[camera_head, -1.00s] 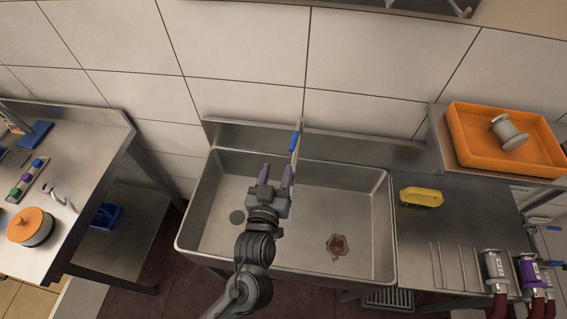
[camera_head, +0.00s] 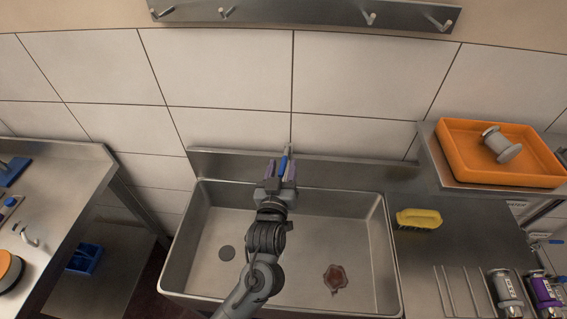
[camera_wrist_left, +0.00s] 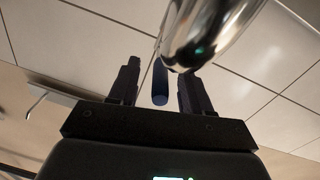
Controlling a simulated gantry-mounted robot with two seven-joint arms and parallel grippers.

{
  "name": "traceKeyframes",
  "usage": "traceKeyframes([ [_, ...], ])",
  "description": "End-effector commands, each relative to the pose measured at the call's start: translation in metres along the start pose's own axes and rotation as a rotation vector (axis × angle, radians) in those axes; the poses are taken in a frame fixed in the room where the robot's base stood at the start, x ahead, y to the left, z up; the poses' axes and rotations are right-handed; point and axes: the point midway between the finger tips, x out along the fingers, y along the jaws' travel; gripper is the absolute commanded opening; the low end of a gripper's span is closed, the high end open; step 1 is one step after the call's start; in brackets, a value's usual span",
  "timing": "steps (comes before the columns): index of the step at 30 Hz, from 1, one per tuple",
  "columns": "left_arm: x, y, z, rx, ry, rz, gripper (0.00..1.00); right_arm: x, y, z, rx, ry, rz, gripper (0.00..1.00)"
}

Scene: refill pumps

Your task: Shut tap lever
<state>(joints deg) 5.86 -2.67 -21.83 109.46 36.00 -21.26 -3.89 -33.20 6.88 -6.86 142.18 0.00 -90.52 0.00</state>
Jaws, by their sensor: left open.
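The tap lever, with a blue grip (camera_head: 283,164), stands at the back edge of the steel sink (camera_head: 184,240). My left gripper (camera_head: 281,172) is over the back of the sink with its purple-grey fingers on either side of the blue grip. In the left wrist view the blue grip (camera_wrist_left: 160,84) lies between the two open fingers (camera_wrist_left: 158,80), with a gap on each side. A shiny metal tap part (camera_wrist_left: 205,35) shows close in front and hides some of the right finger's surroundings. My right gripper is out of view.
A yellow brush (camera_head: 419,219) lies on the counter right of the sink. An orange tray (camera_head: 455,150) with a grey spool (camera_head: 502,145) sits on the raised shelf. A reddish stain (camera_head: 335,279) is in the basin. The tiled wall is close behind the tap.

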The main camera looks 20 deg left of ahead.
Motion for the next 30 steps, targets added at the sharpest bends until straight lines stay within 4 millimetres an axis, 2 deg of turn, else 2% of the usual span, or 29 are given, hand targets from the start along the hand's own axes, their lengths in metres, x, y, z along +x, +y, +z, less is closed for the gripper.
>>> traceKeyframes([
  [6, 0.017, 0.000, 0.000, 0.001, 0.000, 0.000, 0.48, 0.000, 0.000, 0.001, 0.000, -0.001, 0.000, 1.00],
  [17, 0.020, 0.000, 0.000, 0.000, 0.000, 0.000, 0.48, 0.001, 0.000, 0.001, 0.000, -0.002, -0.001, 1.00],
  [26, 0.020, 0.000, 0.000, 0.000, 0.000, 0.000, 0.03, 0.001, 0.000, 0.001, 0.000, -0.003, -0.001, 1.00],
  [30, 0.020, 0.000, 0.000, 0.000, 0.000, 0.000, 0.00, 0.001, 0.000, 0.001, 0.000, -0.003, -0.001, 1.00],
])
